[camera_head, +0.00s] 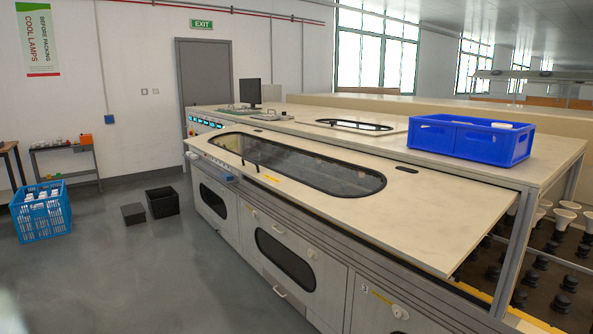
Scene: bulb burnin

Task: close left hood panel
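A long pale hood panel (418,218) with a dark oval window (300,165) lies along the front of the burn-in bench. It slopes down toward the front. Its right edge ends beside an open bay, where white bulbs (567,214) and dark sockets (548,262) show. A small dark slot (405,170) sits near its upper right corner. I cannot tell from this view whether the panel is fully down. Neither of my grippers is in view.
A blue crate (470,138) stands on the bench top behind the panel. A second oval window (355,125) and a monitor (250,92) are farther back. A blue bulb basket (41,212) and black bins (161,202) stand on the floor at left. Front-left floor is clear.

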